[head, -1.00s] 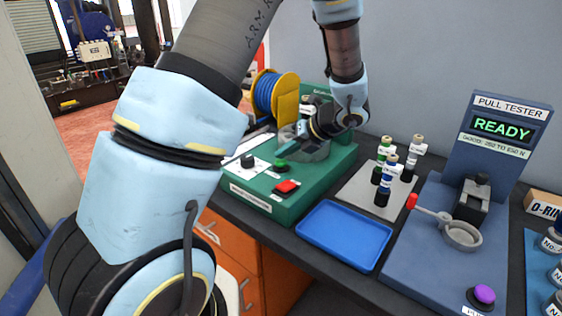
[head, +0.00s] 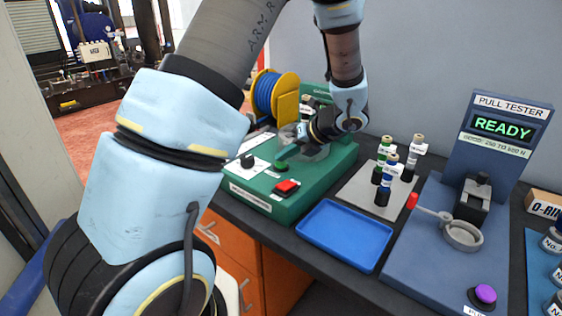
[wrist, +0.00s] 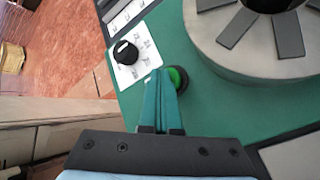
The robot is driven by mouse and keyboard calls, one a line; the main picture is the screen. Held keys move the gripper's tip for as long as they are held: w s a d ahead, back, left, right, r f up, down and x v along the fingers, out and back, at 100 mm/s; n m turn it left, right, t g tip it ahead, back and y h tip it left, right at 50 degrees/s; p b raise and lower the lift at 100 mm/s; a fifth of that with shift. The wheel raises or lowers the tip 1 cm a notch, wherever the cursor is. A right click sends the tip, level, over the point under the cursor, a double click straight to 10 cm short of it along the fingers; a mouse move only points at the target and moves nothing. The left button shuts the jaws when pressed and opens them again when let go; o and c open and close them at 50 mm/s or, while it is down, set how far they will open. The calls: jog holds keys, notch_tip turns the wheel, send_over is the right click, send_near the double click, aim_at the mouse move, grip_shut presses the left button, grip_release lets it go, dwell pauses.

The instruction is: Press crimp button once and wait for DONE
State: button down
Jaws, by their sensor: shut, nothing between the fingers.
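The green crimp machine (head: 318,178) stands on the bench left of the blue tray. A round green button (head: 281,166) and a red button (head: 287,187) sit on its top; I cannot read which is marked crimp. My gripper (head: 303,132) is over the machine, past the green button. In the wrist view my gripper's teal fingers (wrist: 161,74) are shut and empty. Their tips overlap the left side of the green button (wrist: 180,79); I cannot tell whether they touch it. No DONE shows on the crimp machine; its upper panel is mostly hidden by my arm.
A black dial (wrist: 126,52) is left of the green button, and a grey round housing (wrist: 255,45) is right of it. A blue wire spool (head: 272,95) stands behind. The blue tray (head: 345,234) is empty. The pull tester screen (head: 503,126) reads READY.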

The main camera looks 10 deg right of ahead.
aim_at(284, 164)
dwell(0.3)
jog(key=shift+r+p, duration=0.95)
jog(key=shift+p, duration=0.15)
notch_tip(284, 164, up, 5)
jog(key=p, duration=0.5)
